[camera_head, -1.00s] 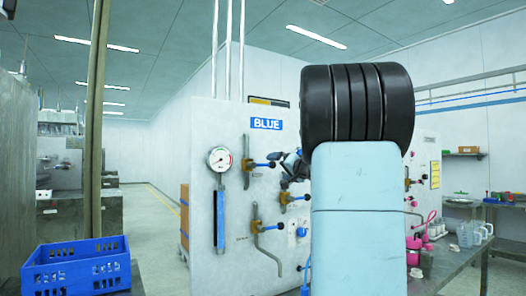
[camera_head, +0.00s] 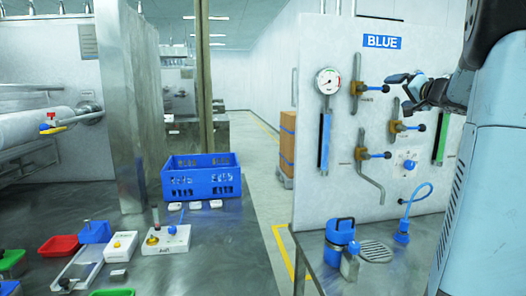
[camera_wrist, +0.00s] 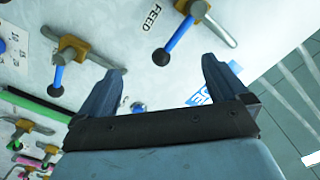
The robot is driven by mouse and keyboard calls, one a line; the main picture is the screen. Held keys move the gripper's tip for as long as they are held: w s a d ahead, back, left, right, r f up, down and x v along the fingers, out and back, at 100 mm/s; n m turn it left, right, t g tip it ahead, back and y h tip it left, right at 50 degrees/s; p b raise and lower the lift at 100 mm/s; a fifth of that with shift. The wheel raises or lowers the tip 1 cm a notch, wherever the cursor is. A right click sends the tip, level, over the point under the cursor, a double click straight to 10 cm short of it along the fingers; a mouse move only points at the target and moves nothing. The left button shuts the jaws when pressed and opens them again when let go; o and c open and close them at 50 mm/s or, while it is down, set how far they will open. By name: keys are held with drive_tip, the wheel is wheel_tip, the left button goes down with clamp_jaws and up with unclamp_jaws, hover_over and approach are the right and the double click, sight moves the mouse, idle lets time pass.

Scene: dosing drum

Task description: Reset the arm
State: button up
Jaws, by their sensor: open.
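My gripper (camera_head: 412,84) is in front of the white BLUE panel (camera_head: 310,150), near the top valve with a blue handle (camera_head: 373,88). In the wrist view my gripper (camera_wrist: 163,88) has its two dark fingers apart with nothing between them. Beyond the fingers the panel shows tilted, with a blue-handled valve (camera_wrist: 175,40) marked FEED above and another valve (camera_wrist: 62,62) at the left. My arm stands at the right of the head view. I cannot tell the exact gap between the fingers and the panel.
A gauge (camera_head: 328,82) and lower valves (camera_head: 398,127) are on the panel. A blue can (camera_head: 341,232) and a round drain (camera_head: 375,251) are below it. A blue crate (camera_head: 203,190), red tray (camera_head: 58,246) and small control boxes (camera_head: 166,241) are on the left steel table.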

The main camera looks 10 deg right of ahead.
drive_tip(key=s+a+f+n+g+y, duration=0.2)
drive_tip(key=s+a+f+g, duration=0.15)
drive_tip(key=a, duration=0.55)
drive_tip(key=s+a+f+n+g+y, duration=0.1)
drive_tip(key=s+a+f+n+g, duration=0.1)
drive_tip(key=s+a+f, duration=0.45)
drive_tip(key=s+a+f+n+g+y, duration=0.1)
drive_tip(key=s+a+n+g+y, duration=0.15)
drive_tip(key=a, duration=0.85)
drive_tip(key=s+a+f+n+g+h, duration=0.1)
drive_tip(key=s+a+f+g+h, duration=0.1)
drive_tip(key=s+f, duration=0.4)
drive_tip(key=s+a+f+n+g+h, duration=0.1)
drive_tip(key=s+f+h, duration=0.3)
drive_tip(key=s, duration=0.8)
wheel_tip(320, 180, down, 3)
drive_tip(key=shift+s+a+r+g, duration=0.2)
drive_tip(key=shift+s+a+g, duration=0.15)
drive_tip(key=shift+g, duration=0.25)
drive_tip(key=shift+h, duration=0.25)
